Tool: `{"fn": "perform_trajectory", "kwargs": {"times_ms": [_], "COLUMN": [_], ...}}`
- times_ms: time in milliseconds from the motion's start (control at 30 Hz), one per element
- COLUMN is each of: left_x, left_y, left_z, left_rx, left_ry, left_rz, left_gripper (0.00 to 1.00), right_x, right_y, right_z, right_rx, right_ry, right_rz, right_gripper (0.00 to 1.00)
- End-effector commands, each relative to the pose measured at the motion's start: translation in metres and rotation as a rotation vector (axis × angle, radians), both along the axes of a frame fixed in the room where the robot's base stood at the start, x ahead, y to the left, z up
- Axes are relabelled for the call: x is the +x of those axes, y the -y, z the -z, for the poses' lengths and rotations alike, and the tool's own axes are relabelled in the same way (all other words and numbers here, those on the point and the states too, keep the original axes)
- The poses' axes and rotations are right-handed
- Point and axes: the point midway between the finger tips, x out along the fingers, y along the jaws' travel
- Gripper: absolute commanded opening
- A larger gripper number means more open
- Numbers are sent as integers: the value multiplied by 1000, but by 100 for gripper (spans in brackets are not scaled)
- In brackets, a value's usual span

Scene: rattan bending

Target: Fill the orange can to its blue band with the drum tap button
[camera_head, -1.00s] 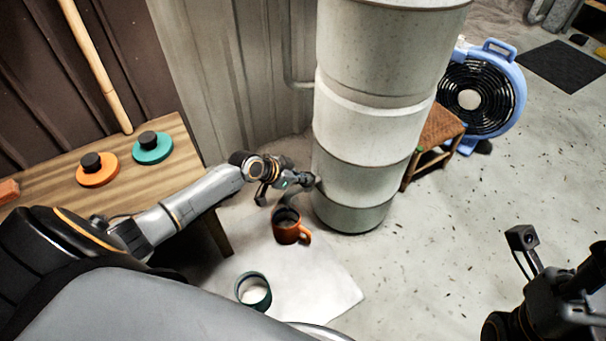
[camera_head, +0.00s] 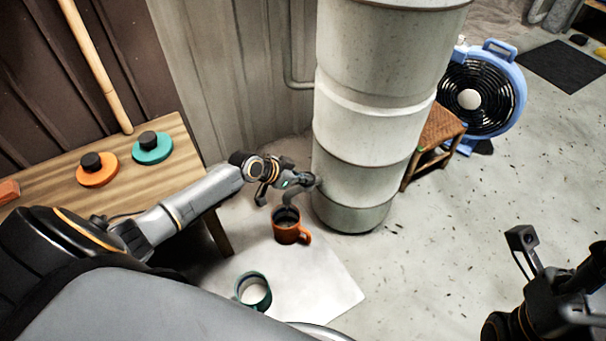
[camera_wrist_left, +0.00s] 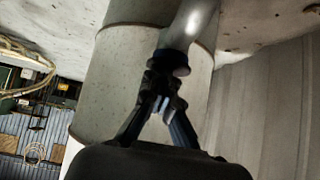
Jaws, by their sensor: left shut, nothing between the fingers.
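The orange can (camera_head: 287,236) stands upright on a pale sheet on the floor, below a grey curved spout (camera_head: 298,197) at the drum's side. Its inside looks dark; I cannot make out the blue band or the liquid level. The tall whitish drum (camera_head: 365,150) stands behind it. My left gripper (camera_head: 312,182) is at the tap, above the can. In the left wrist view its shut fingertips (camera_wrist_left: 164,98) are at the dark tap button (camera_wrist_left: 172,63), below the shiny pipe (camera_wrist_left: 193,25); I cannot tell whether they press it. My right arm shows at lower right, its fingers unclear.
A green can (camera_head: 253,288) stands on the pale sheet (camera_head: 325,290) near me. A wooden table (camera_head: 110,190) on the left holds orange (camera_head: 97,175) and teal (camera_head: 152,153) discs. A woven stool (camera_head: 440,128) and blue fan (camera_head: 510,80) stand right of the drum.

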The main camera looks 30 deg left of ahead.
Motion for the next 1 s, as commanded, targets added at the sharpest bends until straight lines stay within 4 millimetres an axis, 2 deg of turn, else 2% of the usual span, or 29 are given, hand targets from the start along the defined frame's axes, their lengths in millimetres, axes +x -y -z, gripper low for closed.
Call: {"fn": "perform_trajectory", "kwargs": {"times_ms": [33,467,1000], "left_x": [-9,-12,-52], "left_y": [0,-2,-18], "left_z": [13,9,-50], "left_rx": [7,9,6], "left_ry": [-29,-29,-2], "left_rz": [4,4,1], "left_gripper": [0,0,0], "right_x": [0,1,0], "right_y": [0,0,0], "right_z": [1,2,1], "right_rx": [0,2,1], "right_ry": [1,-6,-3], "right_rz": [0,2,0], "right_gripper": [32,32,32]}}
